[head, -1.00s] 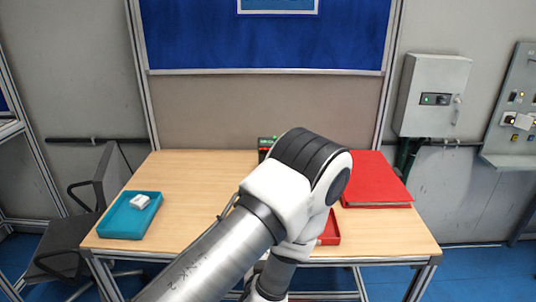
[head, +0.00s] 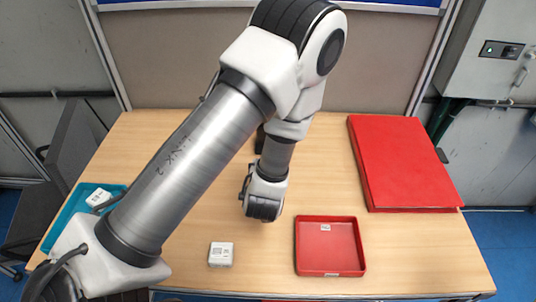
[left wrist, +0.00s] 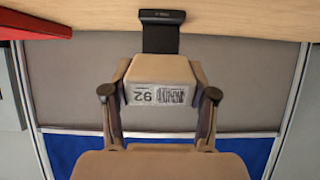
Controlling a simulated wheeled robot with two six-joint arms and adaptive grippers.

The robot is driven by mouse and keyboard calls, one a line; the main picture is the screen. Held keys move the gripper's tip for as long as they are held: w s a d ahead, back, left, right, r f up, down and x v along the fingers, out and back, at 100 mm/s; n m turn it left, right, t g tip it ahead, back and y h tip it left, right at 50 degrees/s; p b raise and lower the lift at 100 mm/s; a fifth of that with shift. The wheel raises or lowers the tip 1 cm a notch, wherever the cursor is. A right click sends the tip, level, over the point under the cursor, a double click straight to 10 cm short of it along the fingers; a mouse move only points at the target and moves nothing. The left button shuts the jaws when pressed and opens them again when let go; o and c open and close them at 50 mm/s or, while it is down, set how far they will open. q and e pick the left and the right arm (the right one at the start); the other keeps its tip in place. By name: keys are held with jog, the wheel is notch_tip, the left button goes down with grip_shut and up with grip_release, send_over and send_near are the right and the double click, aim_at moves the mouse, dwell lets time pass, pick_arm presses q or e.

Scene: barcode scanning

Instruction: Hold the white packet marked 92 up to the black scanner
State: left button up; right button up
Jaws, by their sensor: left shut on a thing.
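My left gripper (left wrist: 160,75) is shut on the white packet marked 92 (left wrist: 160,68), which looks beige in the left wrist view. Its label with the number and barcode faces the wrist camera, upside down in the picture. The black scanner (left wrist: 162,32) stands just beyond the packet in that view; I cannot tell whether they touch. In the head view my left wrist (head: 264,200) hangs over the middle of the table and hides the fingers and packet. A dark piece beside the arm, likely the scanner (head: 260,138), is mostly hidden there. My right gripper is not in view.
A red tray (head: 299,268) is right of my wrist, and a large red binder (head: 405,165) lies behind it. A small white box (head: 221,254) lies at the front. A teal tray (head: 62,217) with another white box (head: 97,197) is at left, partly behind my arm.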

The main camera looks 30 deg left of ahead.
pick_arm(q)
jog(key=shift+w+a+f+b, duration=0.1)
jog(key=shift+a+f+b, duration=0.05)
jog(key=shift+f+b, duration=0.2)
jog(key=shift+w+a+f+b, duration=0.15)
jog(key=shift+f+b, duration=0.1)
jog(key=shift+f, duration=0.2)
jog(key=x, duration=0.2)
jog(key=b+x, duration=0.1)
jog(key=x, duration=0.1)
jog(key=shift+f, duration=0.5)
jog(key=shift+w+a+f+b, duration=0.1)
jog(key=shift+b, duration=0.2)
